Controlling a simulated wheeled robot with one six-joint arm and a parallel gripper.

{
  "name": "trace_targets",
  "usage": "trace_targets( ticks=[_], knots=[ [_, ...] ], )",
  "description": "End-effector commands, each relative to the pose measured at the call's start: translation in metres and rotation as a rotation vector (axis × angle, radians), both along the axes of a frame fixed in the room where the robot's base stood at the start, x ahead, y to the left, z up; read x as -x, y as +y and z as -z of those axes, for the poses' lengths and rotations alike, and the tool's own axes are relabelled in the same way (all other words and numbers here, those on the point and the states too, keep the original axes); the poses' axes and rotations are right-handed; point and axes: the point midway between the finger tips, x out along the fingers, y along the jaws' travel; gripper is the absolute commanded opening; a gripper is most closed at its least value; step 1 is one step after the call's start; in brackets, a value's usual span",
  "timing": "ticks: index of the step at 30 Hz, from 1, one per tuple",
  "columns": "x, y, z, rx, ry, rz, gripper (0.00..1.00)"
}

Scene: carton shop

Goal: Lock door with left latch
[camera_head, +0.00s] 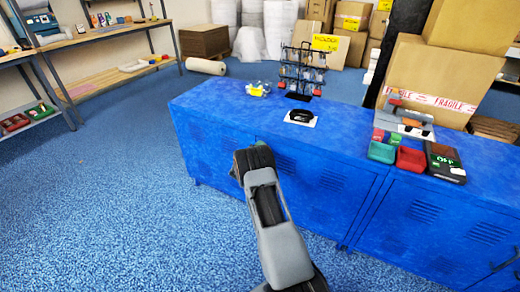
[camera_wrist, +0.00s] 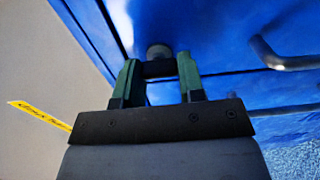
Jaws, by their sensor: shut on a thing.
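In the wrist view my gripper (camera_wrist: 160,80) has two green fingers closed around a small dark piece. A round grey knob (camera_wrist: 158,51) sits right at that piece, against the blue cabinet; I take it for the latch. The grip hides much of it, so its turn cannot be told. The blue door (camera_wrist: 225,25) fills the upper part of the wrist view. A bent metal handle (camera_wrist: 275,55) stands out to the right. In the head view my arm reaches to the front of the blue cabinet (camera_head: 350,190), and it hides the gripper tips and latch.
On the cabinet top stand a wire rack (camera_head: 302,72), a white pad with a black item (camera_head: 301,117), and green and red bins (camera_head: 411,158). Another handle (camera_head: 506,262) is at the lower right. Cartons (camera_head: 440,75) stand behind. Blue floor (camera_head: 110,190) is clear at left.

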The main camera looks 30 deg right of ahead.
Motion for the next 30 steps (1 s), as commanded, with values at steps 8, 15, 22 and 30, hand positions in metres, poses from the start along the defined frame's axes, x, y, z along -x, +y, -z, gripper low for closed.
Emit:
trace_targets(
  ticks=[8,15,22,30],
  knots=[
    [0.001,-0.001,0.0006,0.006,0.011,0.003,0.12],
    [0.001,-0.001,0.0007,0.005,0.011,0.003,0.39],
    [0.0001,0.0003,0.0005,0.004,0.01,0.0,0.61],
    [0.0003,0.0019,0.0001,0.004,0.01,-0.001,0.62]
  ],
)
